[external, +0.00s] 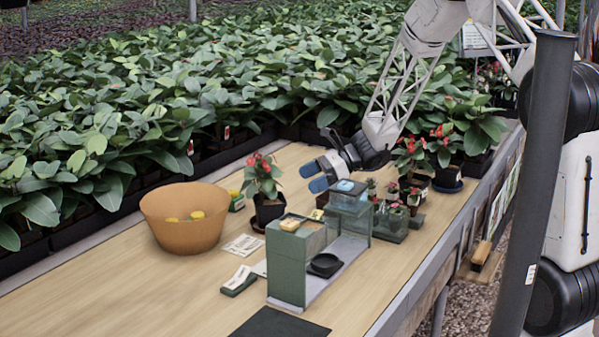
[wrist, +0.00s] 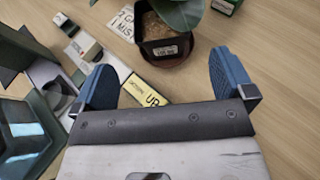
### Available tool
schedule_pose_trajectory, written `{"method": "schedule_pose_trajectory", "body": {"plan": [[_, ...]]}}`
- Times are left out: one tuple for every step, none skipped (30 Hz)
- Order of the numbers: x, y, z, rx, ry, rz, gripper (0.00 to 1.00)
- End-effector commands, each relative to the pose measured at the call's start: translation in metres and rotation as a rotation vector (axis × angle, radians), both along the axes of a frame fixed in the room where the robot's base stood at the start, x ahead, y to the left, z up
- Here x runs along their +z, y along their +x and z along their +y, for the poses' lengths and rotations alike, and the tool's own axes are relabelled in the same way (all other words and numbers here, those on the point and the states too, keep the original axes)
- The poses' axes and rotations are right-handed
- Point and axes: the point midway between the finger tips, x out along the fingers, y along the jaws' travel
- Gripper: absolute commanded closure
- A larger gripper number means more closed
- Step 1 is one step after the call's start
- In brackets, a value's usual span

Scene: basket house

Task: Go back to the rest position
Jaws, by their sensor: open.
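My gripper (external: 317,176) reaches over the wooden table from the right, just behind the green machine (external: 287,262). Its two blue fingers are apart with nothing between them. In the wrist view my gripper (wrist: 165,85) is also open. A yellow-and-white labelled block (wrist: 143,89) lies on the table below and between the fingers. A potted plant in a black pot (wrist: 163,43) stands beyond the fingertips; its red flowers (external: 262,170) show in the external view.
An orange basket (external: 183,232) holding yellow items stands at the left. Small potted plants (external: 392,215) sit in a glass-sided tray right of my gripper. A dark mat (external: 280,323) lies at the front. Dense leafy plants (external: 180,90) line the back. The table's front left is clear.

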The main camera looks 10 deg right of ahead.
Motion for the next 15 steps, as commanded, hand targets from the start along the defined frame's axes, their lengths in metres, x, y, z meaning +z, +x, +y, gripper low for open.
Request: {"method": "schedule_pose_trajectory", "body": {"plan": [[0.0, 0.0, 0.0, 0.0, 0.0, 0.0, 0.0], [0.0, 0.0, 0.0, 0.0, 0.0, 0.0, 0.0], [0.0, 0.0, 0.0, 0.0, 0.0, 0.0, 0.0], [0.001, 0.0, 0.0, 0.0, -0.001, -0.001, 0.0], [0.001, 0.0, 0.0, 0.002, -0.001, -0.002, 0.0], [0.003, -0.001, -0.001, 0.004, -0.003, -0.006, 0.0], [0.004, -0.001, -0.001, 0.006, -0.004, -0.009, 0.0], [0.006, -0.002, -0.002, 0.009, -0.006, -0.014, 0.0], [0.01, -0.004, -0.003, 0.015, -0.011, -0.022, 0.0], [0.013, -0.005, -0.004, 0.021, -0.015, -0.03, 0.0], [0.017, -0.007, -0.006, 0.028, -0.02, -0.039, 0.0], [0.024, -0.009, -0.007, 0.038, -0.026, -0.055, 0.0], [0.029, -0.011, -0.009, 0.047, -0.033, -0.067, 0.0], [0.034, -0.014, -0.011, 0.057, -0.041, -0.079, 0.0], [0.042, -0.018, -0.014, 0.07, -0.052, -0.1, 0.0]]}}
